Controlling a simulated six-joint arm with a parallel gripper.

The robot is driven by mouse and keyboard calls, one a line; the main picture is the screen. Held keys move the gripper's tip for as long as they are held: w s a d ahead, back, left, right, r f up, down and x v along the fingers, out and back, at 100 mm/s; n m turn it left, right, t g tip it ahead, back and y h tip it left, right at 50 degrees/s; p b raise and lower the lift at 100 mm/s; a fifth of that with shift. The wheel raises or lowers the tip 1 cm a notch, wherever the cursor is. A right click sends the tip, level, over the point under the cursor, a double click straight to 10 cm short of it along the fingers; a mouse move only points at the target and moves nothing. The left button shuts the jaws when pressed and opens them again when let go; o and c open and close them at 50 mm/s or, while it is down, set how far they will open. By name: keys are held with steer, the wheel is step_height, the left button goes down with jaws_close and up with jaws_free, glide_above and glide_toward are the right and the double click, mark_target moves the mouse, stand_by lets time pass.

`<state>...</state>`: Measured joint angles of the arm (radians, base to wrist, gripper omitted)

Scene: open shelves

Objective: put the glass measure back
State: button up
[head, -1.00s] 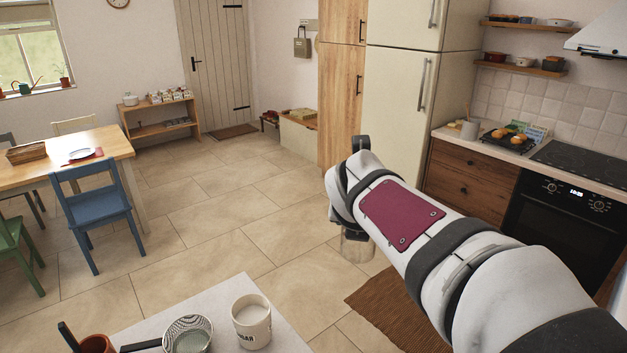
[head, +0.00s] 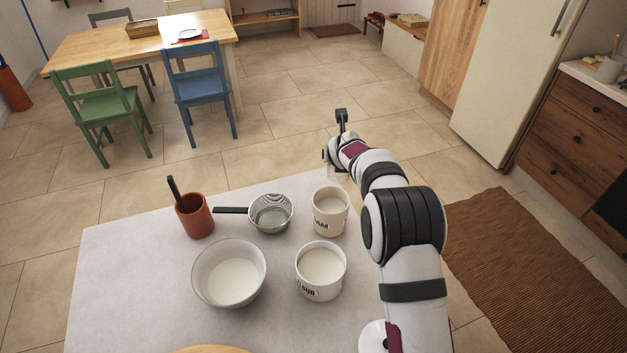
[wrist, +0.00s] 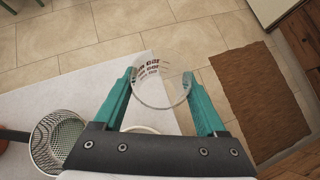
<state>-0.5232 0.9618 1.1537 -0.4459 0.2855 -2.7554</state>
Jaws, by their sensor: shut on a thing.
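The glass measure (wrist: 162,84) is clear with red markings on its side. In the wrist view it sits between the two teal fingers of my gripper (wrist: 160,88), which are shut on it. In the head view my gripper is at the far right corner of the pale worktop (head: 130,270), just beyond the sugar canister (head: 330,213). There the glass is mostly hidden and too faint to make out clearly. In the wrist view the glass shows over the worktop's edge, with floor tiles behind it.
A sieve (head: 271,213), a terracotta pot (head: 194,216) with a dark-handled tool, a flour canister (head: 320,271) and a glass bowl (head: 229,274) with white contents crowd the worktop's middle. Its left front part is clear. A brown rug (head: 530,270) lies on the floor at right.

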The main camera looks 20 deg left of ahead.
steer(key=shift+s+a+f, duration=0.1)
steer(key=shift+a+f, duration=1.8)
steer(key=shift+f, duration=0.25)
steer(key=shift+s+a+f, duration=0.1)
steer(key=shift+a+f, duration=1.8)
steer(key=shift+f, duration=0.25)
